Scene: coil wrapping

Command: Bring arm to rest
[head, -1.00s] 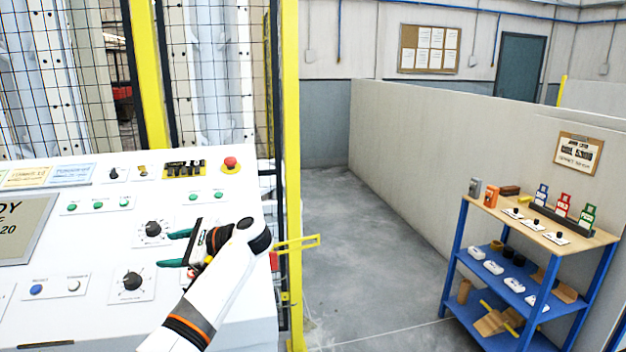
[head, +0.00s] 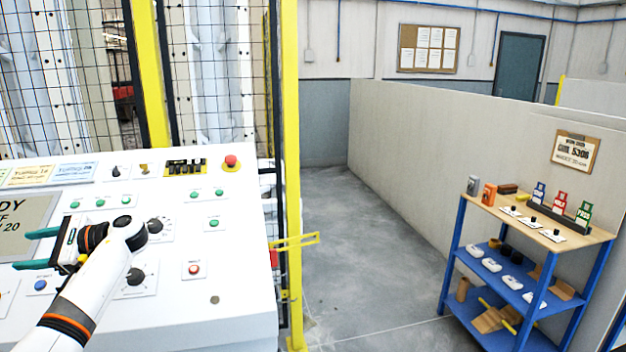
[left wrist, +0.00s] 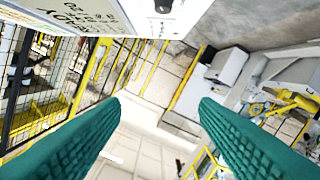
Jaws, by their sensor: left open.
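My left gripper (head: 38,249) is in front of the control panel (head: 235,270) at the left of the head view. Its two green fingers point left and stand apart with nothing between them. The fingers also show in the left wrist view (left wrist: 155,125), wide apart and empty over a pale floor. My left forearm covers part of the panel's lower left. Whether the fingers touch the panel I cannot tell. My right gripper is in neither view.
The panel carries knobs, green buttons, a screen (head: 22,218) and a red emergency button (head: 231,162). A yellow-framed fence (head: 292,180) stands behind it. A blue shelf cart (head: 455,255) with small items stands at right. The grey floor (head: 370,260) between is clear.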

